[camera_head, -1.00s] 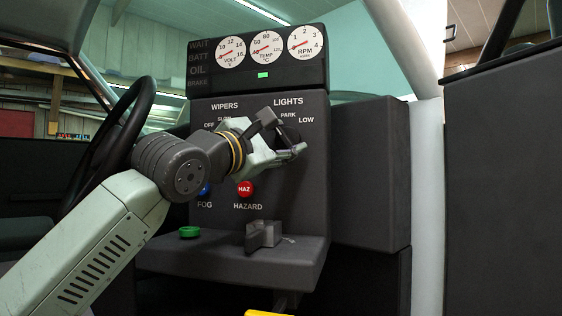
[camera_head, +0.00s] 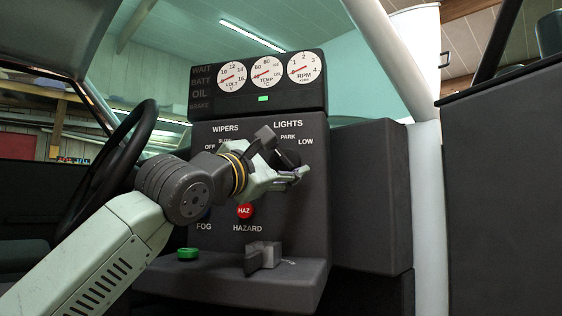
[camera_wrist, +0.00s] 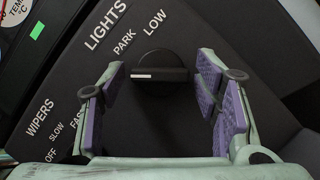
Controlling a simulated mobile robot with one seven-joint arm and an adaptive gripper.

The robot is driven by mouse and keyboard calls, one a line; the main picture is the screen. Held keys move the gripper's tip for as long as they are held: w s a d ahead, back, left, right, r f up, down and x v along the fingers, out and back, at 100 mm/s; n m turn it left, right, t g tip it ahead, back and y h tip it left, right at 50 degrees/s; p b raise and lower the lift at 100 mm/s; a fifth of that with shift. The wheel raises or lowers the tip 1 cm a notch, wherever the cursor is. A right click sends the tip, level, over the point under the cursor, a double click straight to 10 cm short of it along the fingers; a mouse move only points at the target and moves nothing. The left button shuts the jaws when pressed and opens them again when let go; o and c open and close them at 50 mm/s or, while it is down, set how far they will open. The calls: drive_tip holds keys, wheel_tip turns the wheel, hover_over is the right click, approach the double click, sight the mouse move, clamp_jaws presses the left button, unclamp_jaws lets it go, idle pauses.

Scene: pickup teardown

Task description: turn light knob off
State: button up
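The light knob (camera_wrist: 158,72) is a black round knob with a raised bar on the dark panel, under the LIGHTS, PARK and LOW labels. A white mark on its bar points left in the wrist view. My gripper (camera_wrist: 162,88) is open, its purple-padded fingers on the left and right of the knob with gaps on both sides. Its fingers seem short of the knob or just at it; the depth is hard to tell. In the head view my gripper (camera_head: 285,158) is in front of the knob area and hides most of it.
The WIPERS labels (camera_head: 225,128) are left of LIGHTS. A red hazard button (camera_head: 245,211) is below my gripper. A green knob (camera_head: 188,254) and a grey lever (camera_head: 263,256) sit on the lower ledge. A steering wheel (camera_head: 100,165) is at left. Gauges (camera_head: 265,72) are above.

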sight(292, 120)
drive_tip(key=shift+o, duration=0.4)
drive_tip(key=o, duration=0.4)
drive_tip(key=r, duration=0.7)
drive_tip(key=shift+w+d+r, duration=0.15)
drive_tip(key=shift+w+r, duration=0.05)
drive_tip(key=shift+r, duration=0.2)
drive_tip(key=shift+c, duration=0.2)
drive_tip(key=shift+s+a+r, duration=0.15)
drive_tip(key=shift+s+r, duration=0.15)
drive_tip(key=shift+r, duration=0.35)
drive_tip(key=shift+s+a+r, duration=0.1)
drive_tip(key=shift+s+r, duration=0.15)
drive_tip(key=shift+r, duration=0.35)
drive_tip(key=c, duration=0.4)
drive_tip(key=shift+o, duration=0.2)
drive_tip(key=shift+w, duration=0.3)
drive_tip(key=shift+d+f, duration=0.1)
drive_tip(key=shift+f, duration=0.05)
